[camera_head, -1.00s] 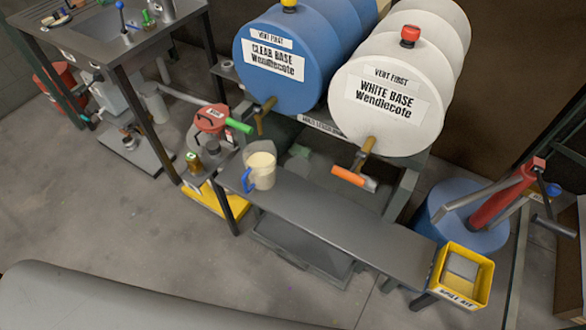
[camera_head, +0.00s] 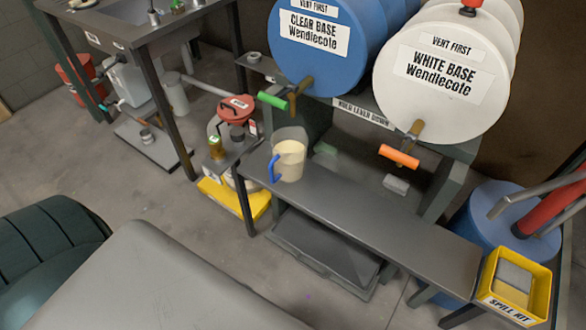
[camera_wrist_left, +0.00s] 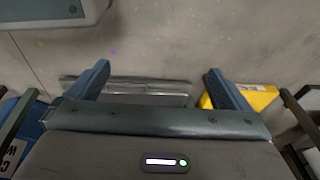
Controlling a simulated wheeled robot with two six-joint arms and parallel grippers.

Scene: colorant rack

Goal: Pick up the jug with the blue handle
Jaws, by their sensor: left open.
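The jug (camera_head: 290,160) is a clear, beige-tinted pitcher with a blue handle (camera_head: 273,168) on its left side. It stands upright on the grey bench (camera_head: 370,215), near its left end, below the drums. My left gripper (camera_wrist_left: 158,86) shows in the left wrist view with its two blue-grey fingers spread wide and nothing between them. The jug cannot be seen in that view, and neither gripper shows in the head view.
A blue drum (camera_head: 322,50) with a green tap lever (camera_head: 272,100) and a white drum (camera_head: 440,75) with an orange lever (camera_head: 399,156) overhang the bench. A red-lidded can (camera_head: 237,108) stands left of the jug. A yellow spill kit (camera_head: 517,283) sits at the bench's right end.

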